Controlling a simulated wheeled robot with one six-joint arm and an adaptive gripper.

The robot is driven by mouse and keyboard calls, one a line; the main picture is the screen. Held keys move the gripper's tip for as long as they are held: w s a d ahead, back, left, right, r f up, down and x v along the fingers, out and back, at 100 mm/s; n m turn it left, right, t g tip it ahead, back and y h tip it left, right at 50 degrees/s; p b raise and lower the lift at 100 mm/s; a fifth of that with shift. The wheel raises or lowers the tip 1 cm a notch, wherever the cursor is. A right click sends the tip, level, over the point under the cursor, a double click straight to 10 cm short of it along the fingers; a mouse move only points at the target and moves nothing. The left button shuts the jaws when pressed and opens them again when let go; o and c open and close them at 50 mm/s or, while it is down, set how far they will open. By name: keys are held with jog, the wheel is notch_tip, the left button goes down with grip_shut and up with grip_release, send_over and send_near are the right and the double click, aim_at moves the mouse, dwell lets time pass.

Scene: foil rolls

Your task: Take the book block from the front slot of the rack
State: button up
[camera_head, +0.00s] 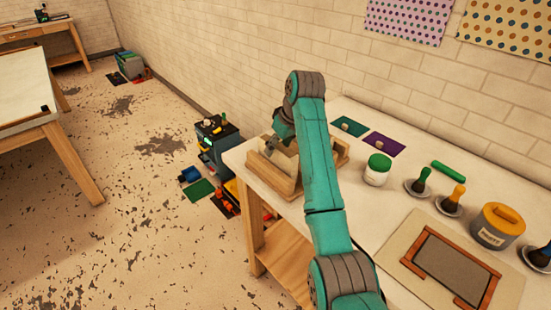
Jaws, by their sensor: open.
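The wooden rack (272,179) stands at the left end of the white workbench. My teal arm passes in front of it and hides its middle and part of its right side. My gripper (277,147) is small in view, at the end of the arm, over the left part of the rack. It is open. I cannot tell whether its fingers are around or above anything in the rack. I cannot make out the book block or the front slot clearly, as the arm and gripper cover much of the rack.
On the workbench (405,205), right of my arm, are a white jar with a green lid (377,170), brushes on round dishes, a yellow-lidded tin (497,226) and a framed board (452,266). Green and purple sheets (384,144) lie behind. A brick wall backs the bench.

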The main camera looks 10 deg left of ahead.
jog(key=shift+f, duration=0.25)
dwell(0.5)
grip_shut()
